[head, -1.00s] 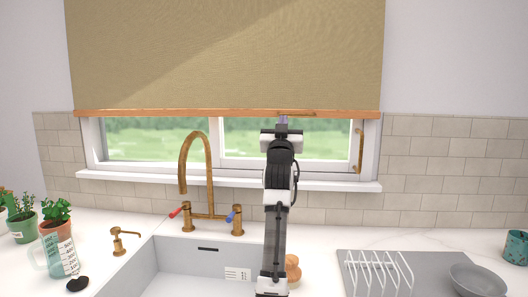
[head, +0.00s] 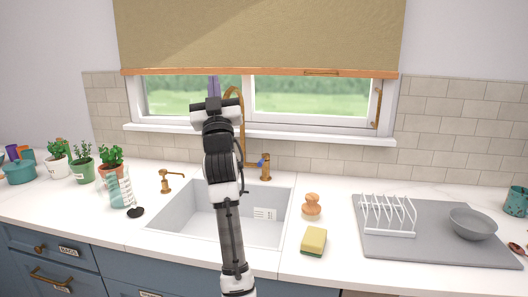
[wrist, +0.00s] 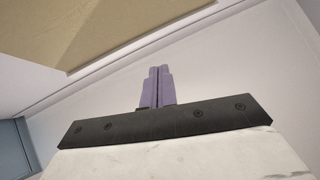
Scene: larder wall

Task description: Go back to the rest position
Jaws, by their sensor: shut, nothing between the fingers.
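My gripper (wrist: 158,88) shows in the wrist view with its two purple fingers together and nothing between them. The wrist view has the tan blind and pale wall beyond the fingers. In the head view my arm rises in front of the sink, and a purple finger (head: 213,88) shows just above the wrist, against the window. My gripper is raised and apart from the counter; its distance from the window is hard to tell.
The tan blind (head: 260,35) hangs above the window. A brass faucet (head: 242,120), partly behind my arm, stands at the sink (head: 270,200). A sponge (head: 314,240), wooden brush (head: 312,204) and dish rack (head: 388,216) are at right; a measuring jug (head: 119,187) and potted plants are at left.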

